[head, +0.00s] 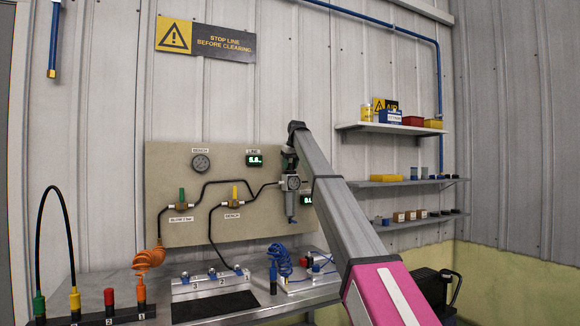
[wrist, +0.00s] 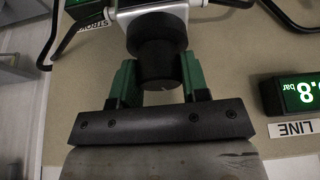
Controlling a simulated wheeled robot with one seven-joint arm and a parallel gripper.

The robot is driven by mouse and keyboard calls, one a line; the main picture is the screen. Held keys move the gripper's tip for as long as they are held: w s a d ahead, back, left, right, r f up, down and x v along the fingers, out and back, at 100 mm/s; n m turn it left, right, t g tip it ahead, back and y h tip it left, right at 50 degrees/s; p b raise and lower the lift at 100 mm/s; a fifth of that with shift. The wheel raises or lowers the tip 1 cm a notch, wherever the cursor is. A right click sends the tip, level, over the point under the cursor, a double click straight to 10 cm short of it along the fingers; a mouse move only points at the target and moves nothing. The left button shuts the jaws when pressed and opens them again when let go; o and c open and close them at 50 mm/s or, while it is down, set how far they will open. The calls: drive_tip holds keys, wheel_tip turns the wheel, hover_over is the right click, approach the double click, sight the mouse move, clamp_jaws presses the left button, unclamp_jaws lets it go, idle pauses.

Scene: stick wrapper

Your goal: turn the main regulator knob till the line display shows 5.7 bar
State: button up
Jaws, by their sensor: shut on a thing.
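The black main regulator knob (wrist: 156,35) shows in the wrist view between the two green fingers of my gripper (wrist: 157,78). The gripper is shut on the knob from its two sides. In the head view my gripper (head: 289,159) is at the top of the regulator (head: 291,183), and the knob is hidden there. The line display (head: 254,160) has green digits that look like 5.8, though small. In the wrist view the line display (wrist: 297,92) is upside down and cut off, with a last digit of 8 and "bar".
A second green display (head: 307,199) is partly hidden by my arm. A gauge (head: 201,162), two valves and black hoses are on the beige panel (head: 170,158). The bench (head: 110,300) below holds coiled hoses and fittings. Shelves (head: 390,129) with boxes stand right of my arm.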

drive_tip(key=shift+n, duration=0.7)
drive_tip(key=shift+y, duration=0.3)
drive_tip(key=o, duration=0.9)
drive_tip(key=shift+r, duration=0.1)
drive_tip(key=v, duration=1)
drive_tip(key=shift+r, duration=0.3)
